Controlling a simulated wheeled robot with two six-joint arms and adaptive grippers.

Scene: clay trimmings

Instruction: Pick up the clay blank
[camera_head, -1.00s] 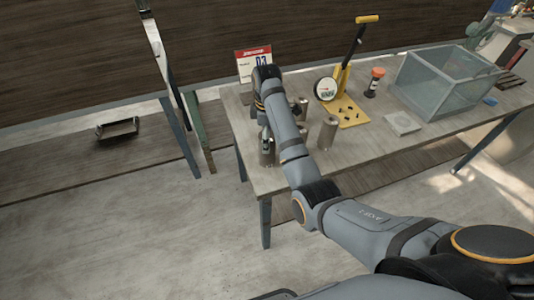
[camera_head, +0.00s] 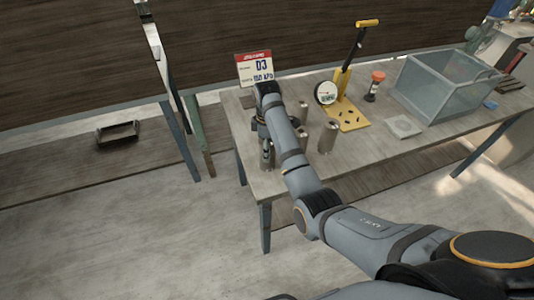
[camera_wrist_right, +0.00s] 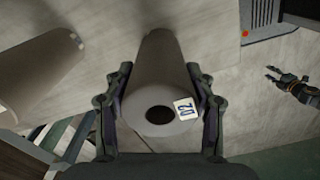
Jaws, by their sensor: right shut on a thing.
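The clay blank (camera_wrist_right: 160,65) is a grey-brown cylinder with a dark hole in its end. A small white tag (camera_wrist_right: 186,109) with blue characters, which look like "02" or "D2", is on that end. My right gripper (camera_wrist_right: 162,100) is shut on it, a finger on each side. In the head view the right gripper (camera_head: 264,132) is over the table's near left corner, and the blank (camera_head: 267,157) shows below it. I cannot tell whether it touches the table. My left gripper (camera_wrist_right: 272,73) shows small at the right of the wrist view, apart from the blank.
Other cylinders stand close by on the table (camera_head: 231,108), one (camera_head: 328,138) to the right; one (camera_wrist_right: 38,72) also shows left in the wrist view. A sign (camera_head: 257,68), a yellow-handled tool (camera_head: 343,80), an orange-capped jar (camera_head: 374,88) and a clear bin (camera_head: 446,85) stand farther back.

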